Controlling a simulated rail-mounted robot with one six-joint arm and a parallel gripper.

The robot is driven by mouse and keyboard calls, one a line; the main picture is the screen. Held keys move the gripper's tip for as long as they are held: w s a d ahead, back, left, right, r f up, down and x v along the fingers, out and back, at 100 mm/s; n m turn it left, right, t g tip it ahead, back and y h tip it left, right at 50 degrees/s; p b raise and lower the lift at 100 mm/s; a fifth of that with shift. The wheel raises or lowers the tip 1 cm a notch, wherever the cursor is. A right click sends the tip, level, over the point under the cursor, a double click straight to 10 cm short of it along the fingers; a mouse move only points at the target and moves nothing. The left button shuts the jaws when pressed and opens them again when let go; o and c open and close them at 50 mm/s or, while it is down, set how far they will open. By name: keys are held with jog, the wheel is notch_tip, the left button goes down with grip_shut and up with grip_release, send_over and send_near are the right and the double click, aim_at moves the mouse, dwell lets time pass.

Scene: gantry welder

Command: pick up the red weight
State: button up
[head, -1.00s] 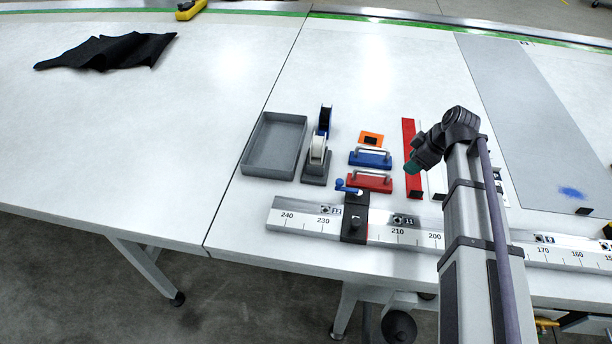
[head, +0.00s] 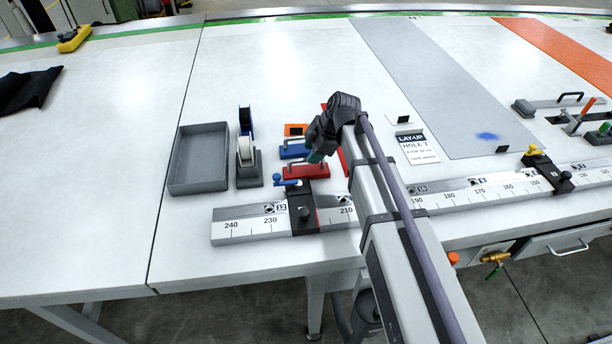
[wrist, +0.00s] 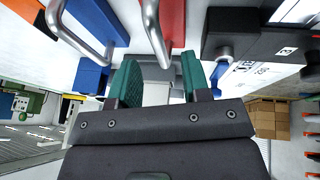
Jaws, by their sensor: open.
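The red weight (head: 307,171) lies on the white table in the head view, a block with a metal bar handle on top. It also shows at the top of the wrist view as a red block (wrist: 174,22), its handle reaching between the view's top and the fingers. My gripper (wrist: 158,82) is open and empty, with teal pads. In the head view my gripper (head: 315,157) is by the right end of the red weight and partly covers that area. The exact gap to the handle cannot be told.
A blue weight (head: 291,152) lies just behind the red one, and is large at left in the wrist view (wrist: 92,40). A tape dispenser (head: 246,160) and a grey tray (head: 174,175) stand to the left. A ruler rail (head: 250,225) with a black clamp (head: 301,208) runs in front.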

aim_at(306, 166)
jog(key=b+x, duration=0.4)
jog(key=x, duration=0.1)
jog(key=shift+f, duration=0.1)
jog(key=shift+r, duration=0.2)
grip_shut()
dwell(1.0)
